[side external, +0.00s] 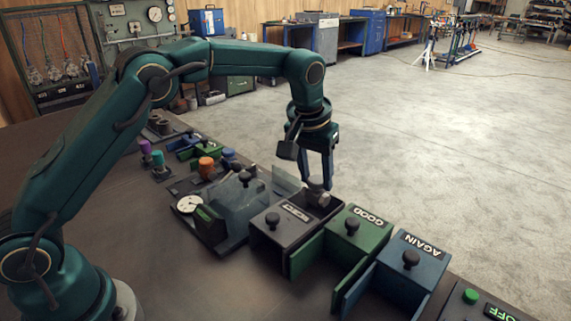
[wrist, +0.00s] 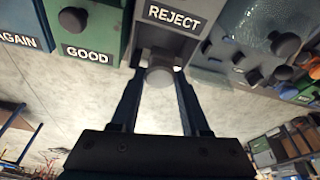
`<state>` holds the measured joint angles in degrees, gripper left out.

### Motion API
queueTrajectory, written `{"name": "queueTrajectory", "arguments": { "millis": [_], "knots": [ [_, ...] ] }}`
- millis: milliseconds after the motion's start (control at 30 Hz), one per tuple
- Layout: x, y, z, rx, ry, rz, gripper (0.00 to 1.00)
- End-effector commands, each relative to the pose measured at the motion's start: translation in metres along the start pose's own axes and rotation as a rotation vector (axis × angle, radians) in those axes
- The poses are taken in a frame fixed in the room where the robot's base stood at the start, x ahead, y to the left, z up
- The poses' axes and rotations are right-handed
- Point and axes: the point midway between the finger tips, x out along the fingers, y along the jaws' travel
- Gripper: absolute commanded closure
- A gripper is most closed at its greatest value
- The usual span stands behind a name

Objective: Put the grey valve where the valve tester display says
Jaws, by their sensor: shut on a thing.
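My gripper (side external: 319,178) points down at the far side of the black REJECT box (side external: 268,240). It is shut on the grey valve (wrist: 160,77), a round grey end of which shows between the fingertips in the wrist view. In that view the valve is right by the REJECT label (wrist: 174,17). I cannot tell whether the valve touches the box. The valve tester (side external: 235,210), with a white dial (side external: 189,204), stands left of the REJECT box. Its small green display (side external: 203,214) is too small to read.
The green GOOD box (side external: 350,240) and blue AGAIN box (side external: 405,266) stand right of REJECT, each with a black knob. A green button (side external: 470,296) beside an OFF label is at lower right. Several coloured parts, one orange (side external: 206,167), lie behind the tester.

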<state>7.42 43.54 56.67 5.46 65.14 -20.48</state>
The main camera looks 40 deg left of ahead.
Motion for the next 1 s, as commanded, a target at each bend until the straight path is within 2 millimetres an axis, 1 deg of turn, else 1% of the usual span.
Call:
{"name": "queueTrajectory", "arguments": {
  "millis": [1000],
  "knots": [
    [0.019,0.0,0.005,0.0,0.0,0.0,1.0]
  ]
}}
